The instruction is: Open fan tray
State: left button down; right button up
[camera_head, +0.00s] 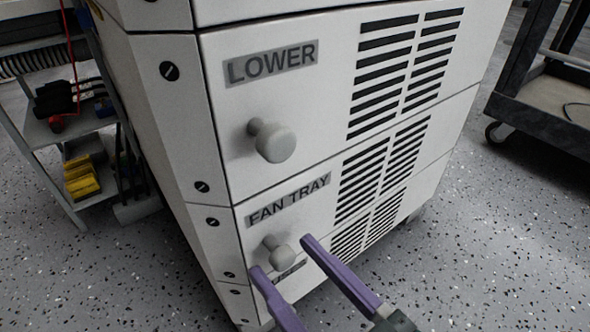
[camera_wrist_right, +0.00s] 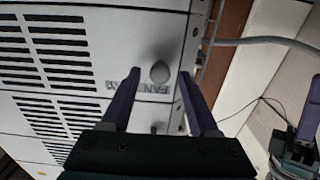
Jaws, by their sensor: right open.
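The fan tray (camera_head: 300,222) is a low drawer front in the pale cabinet, labelled FAN TRAY, with slotted vents on its right. It sits flush with the cabinet face. Its round grey knob (camera_head: 278,250) is below the label; the knob also shows in the right wrist view (camera_wrist_right: 160,72). My right gripper (camera_head: 282,256) is open, with one purple finger on each side of the knob. In the right wrist view the knob is between the fingertips (camera_wrist_right: 160,74), with gaps on both sides. Whether the fingers reach past the knob is unclear.
The LOWER drawer (camera_head: 320,110) with its own knob (camera_head: 272,141) is directly above. A shelf rack (camera_head: 45,135) with tools and yellow items stands at left. A dark cart (camera_head: 540,110) stands at right. Speckled floor (camera_head: 500,230) is clear in front and right.

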jog(key=shift+c, duration=0.3)
grip_shut()
dwell(1.0)
